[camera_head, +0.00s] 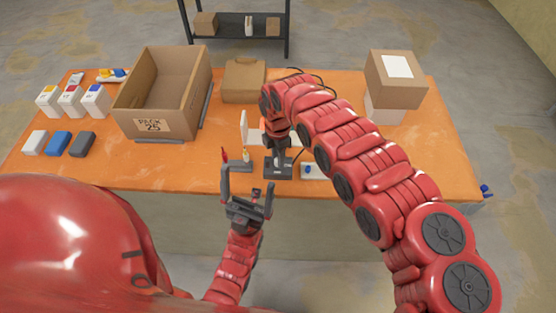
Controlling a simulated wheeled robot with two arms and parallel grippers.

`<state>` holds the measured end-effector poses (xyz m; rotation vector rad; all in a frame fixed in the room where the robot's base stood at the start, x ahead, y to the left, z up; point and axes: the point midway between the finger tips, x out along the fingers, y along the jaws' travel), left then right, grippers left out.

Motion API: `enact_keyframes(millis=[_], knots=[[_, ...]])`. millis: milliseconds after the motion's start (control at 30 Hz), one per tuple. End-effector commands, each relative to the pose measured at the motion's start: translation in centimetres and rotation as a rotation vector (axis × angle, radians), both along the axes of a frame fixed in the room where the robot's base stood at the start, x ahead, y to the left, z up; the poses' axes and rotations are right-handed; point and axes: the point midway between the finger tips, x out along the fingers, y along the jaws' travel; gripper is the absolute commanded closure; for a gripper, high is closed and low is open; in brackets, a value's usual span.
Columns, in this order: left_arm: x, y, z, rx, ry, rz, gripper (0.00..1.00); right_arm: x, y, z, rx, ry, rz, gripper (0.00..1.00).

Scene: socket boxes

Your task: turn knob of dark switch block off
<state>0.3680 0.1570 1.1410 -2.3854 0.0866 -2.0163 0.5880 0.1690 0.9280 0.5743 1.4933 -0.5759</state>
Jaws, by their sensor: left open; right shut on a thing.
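The dark switch block (278,172) is near the front edge of the orange table, a little right of the middle. My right gripper (279,157) reaches down onto it from above and is shut on its knob. The knob is hidden by the fingers, so its angle cannot be seen. My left gripper (248,193) is open and empty, fingers pointing up, at the table's front edge left of the block.
A white block with a blue knob (309,171) sits right of the dark one. A grey holder (236,167) with red and yellow tools stands left. An open cardboard box (126,119), small cartons and a stacked box (397,80) stand farther back.

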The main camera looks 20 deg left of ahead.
Motion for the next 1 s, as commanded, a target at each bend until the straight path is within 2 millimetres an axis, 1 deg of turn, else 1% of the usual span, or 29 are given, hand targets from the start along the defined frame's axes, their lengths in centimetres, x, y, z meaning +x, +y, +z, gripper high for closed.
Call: enact_keyframes(millis=[33, 500, 800, 1000], knots=[[0.0, 0.0, -0.8, 0.0, 0.0, 0.0, 0.0, 0.1, 0.0, -0.4, 0.002, -0.003, -0.044, 1.0], [0.0, 0.0, -3.7, 0.0, 0.0, 0.0, 0.0, 0.1, 0.1, -0.2, 0.003, -0.002, -0.49, 1.0], [0.0, 0.0, -5.2, 0.0, 0.0, 0.0, 0.0, 0.1, 0.1, -0.1, 0.004, -0.002, -0.753, 1.0], [0.0, 0.0, -5.8, 0.0, 0.0, 0.0, 0.0, 0.2, 0.1, 0.0, 0.002, -0.002, -0.887, 1.0]])
